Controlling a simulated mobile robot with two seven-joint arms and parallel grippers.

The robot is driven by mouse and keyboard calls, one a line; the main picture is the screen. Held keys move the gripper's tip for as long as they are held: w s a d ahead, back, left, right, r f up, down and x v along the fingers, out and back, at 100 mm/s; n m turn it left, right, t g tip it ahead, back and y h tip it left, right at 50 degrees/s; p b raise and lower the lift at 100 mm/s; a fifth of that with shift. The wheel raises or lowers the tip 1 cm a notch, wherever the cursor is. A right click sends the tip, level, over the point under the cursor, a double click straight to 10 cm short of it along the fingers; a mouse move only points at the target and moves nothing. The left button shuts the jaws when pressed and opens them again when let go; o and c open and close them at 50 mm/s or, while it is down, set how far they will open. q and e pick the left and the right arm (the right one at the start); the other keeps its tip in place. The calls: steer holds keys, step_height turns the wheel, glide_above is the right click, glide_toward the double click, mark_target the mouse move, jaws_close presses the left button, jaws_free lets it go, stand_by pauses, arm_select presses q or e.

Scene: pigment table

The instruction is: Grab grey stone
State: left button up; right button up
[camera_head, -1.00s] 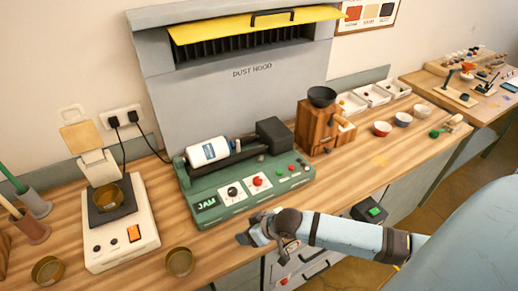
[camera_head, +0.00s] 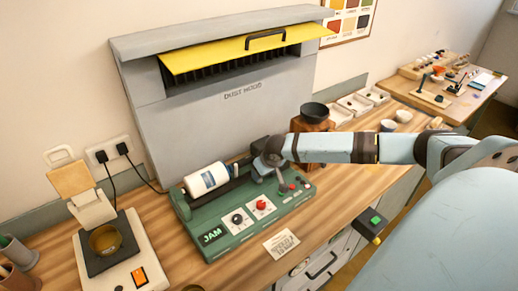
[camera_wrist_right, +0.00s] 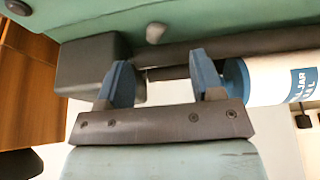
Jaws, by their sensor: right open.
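The grey stone (camera_wrist_right: 155,33) is a small rounded lump on the green jar mill in the right wrist view, near its dark roller and dark box. In the head view my right arm and gripper hide it. My right gripper (camera_wrist_right: 162,66) is open and empty, with its blue fingers apart; the stone lies just beyond the fingertips, roughly between them. In the head view the right gripper (camera_head: 267,163) is over the right part of the green jar mill (camera_head: 225,220). My left gripper is not in view.
A white jar (camera_head: 206,179) lies on the mill's rollers, close to one finger in the wrist view. The dust hood (camera_head: 210,115) stands behind. A scale (camera_head: 125,265) is at left, and a card (camera_head: 282,244) lies at the table's front. A wooden grinder (camera_head: 310,125) stands behind my arm.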

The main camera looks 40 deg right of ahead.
mark_target(261, 181)
steer(key=shift+x, duration=1.2)
steer(key=x, duration=0.1)
steer(key=b+x, duration=0.2)
steer(key=x, duration=0.1)
steer(key=shift+s+d+f, duration=0.1)
steer(key=shift+s+d, duration=0.1)
steer(key=shift+s, duration=0.15)
steer(key=shift+w+f+b, duration=0.15)
steer(key=shift+b, duration=0.25)
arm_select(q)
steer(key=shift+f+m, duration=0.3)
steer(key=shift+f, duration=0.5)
arm_select(e)
steer(key=c, duration=1)
